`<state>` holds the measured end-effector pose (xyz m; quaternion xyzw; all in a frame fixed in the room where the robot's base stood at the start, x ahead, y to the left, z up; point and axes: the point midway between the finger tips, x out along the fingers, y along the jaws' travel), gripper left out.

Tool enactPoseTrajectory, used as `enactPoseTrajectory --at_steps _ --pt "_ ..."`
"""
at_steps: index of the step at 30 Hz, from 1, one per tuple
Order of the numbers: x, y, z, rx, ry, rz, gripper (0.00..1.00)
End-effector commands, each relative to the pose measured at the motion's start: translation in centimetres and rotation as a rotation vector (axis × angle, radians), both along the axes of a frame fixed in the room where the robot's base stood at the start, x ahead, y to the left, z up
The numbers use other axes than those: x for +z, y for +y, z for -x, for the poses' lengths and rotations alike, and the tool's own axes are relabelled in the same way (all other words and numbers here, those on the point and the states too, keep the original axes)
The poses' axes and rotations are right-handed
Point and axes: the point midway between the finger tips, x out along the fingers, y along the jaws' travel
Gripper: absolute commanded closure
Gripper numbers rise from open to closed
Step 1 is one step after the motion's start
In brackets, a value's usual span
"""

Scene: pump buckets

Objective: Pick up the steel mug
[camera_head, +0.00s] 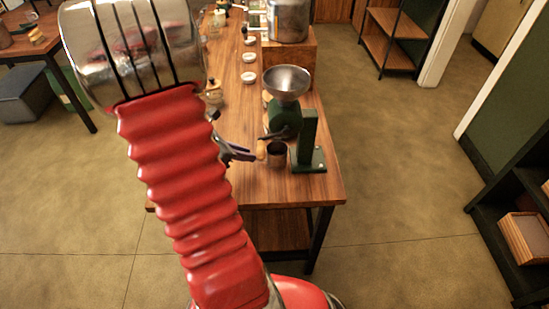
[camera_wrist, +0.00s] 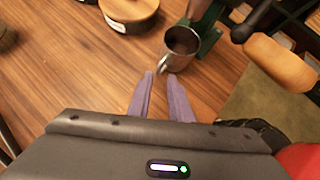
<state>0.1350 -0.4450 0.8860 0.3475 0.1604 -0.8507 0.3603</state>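The steel mug (camera_wrist: 181,43) stands upright on the wooden table in the wrist view, its handle turned toward my gripper. In the head view the mug (camera_head: 277,154) is small and dark at the foot of the green grinder. My gripper (camera_wrist: 160,76) is open, with two purple fingers apart and nothing between them. In the head view my gripper (camera_head: 240,152) reaches in from the left, beside the mug.
The green grinder (camera_head: 307,140) with a steel bowl on top stands close behind the mug. Its crank's wooden handle (camera_wrist: 280,62) hangs to the mug's right. A wood-lidded jar (camera_wrist: 130,12) is behind to the left. The table (camera_wrist: 60,75) left of the mug is clear.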

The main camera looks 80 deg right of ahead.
Motion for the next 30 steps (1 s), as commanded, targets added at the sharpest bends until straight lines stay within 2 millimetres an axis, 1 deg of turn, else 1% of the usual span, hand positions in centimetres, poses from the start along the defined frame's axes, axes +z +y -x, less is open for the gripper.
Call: enactPoseTrajectory --at_steps 5,12,15,18,30 --pt "-0.7 -0.5 0.5 -0.002 0.001 -0.002 0.81" --pt "-2.8 -2.0 2.0 -0.003 0.001 -0.003 0.81" --pt "-3.4 -2.5 2.4 -0.002 0.002 -0.001 0.81" --pt "-3.7 -2.7 2.6 -0.002 0.0 -0.001 0.81" --pt "-3.6 -2.7 2.6 -0.001 -0.001 -0.001 0.81"
